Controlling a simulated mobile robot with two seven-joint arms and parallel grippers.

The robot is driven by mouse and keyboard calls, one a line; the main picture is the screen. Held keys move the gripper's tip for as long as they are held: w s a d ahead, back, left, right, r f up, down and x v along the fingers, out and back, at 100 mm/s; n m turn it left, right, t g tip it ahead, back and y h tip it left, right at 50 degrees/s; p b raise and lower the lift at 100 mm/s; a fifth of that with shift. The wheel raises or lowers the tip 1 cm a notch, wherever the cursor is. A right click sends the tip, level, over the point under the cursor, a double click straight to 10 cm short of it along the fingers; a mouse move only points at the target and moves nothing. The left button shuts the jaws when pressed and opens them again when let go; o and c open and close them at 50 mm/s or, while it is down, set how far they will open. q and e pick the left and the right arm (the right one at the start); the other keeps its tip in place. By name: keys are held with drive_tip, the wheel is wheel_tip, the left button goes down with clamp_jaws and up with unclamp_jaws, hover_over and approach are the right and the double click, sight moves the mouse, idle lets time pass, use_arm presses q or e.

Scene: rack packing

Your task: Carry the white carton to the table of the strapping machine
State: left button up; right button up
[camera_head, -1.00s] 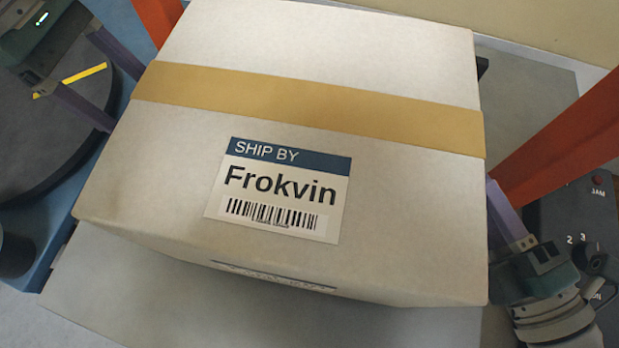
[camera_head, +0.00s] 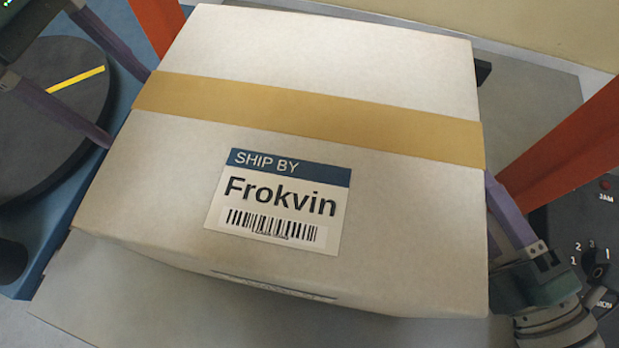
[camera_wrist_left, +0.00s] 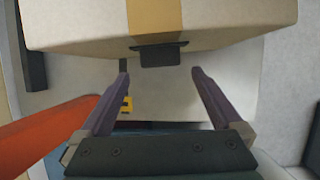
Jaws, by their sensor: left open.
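The white carton (camera_head: 330,50), with a tan tape band and a "SHIP BY Frokvin" label, fills the middle of the head view. It sits over a grey tabletop (camera_head: 130,300) between orange-red posts of the machine. My left gripper (camera_head: 129,110) is open at the carton's left side. In the left wrist view its two fingers (camera_wrist_left: 160,73) stand apart, with a dark tab (camera_wrist_left: 160,55) on the carton's side between and beyond them. My right gripper (camera_head: 512,215) has one purple finger against or close beside the carton's right side; its other finger is hidden.
Orange-red posts (camera_head: 575,145) rise close to the carton on both sides. A dark control panel (camera_head: 590,225) with a knob is at the right. A dark round disc (camera_head: 50,130) with a yellow stripe lies on a blue base at the left. Bare tabletop shows in front.

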drive_tip(key=shift+s+d, duration=0.1)
drive_tip(key=shift+s, duration=0.2)
use_arm(q)
drive_tip(key=v, duration=0.9)
use_arm(e)
drive_tip(key=v, duration=1.1)
drive_tip(key=shift+s, duration=0.2)
use_arm(q)
drive_tip(key=shift+a, duration=0.1)
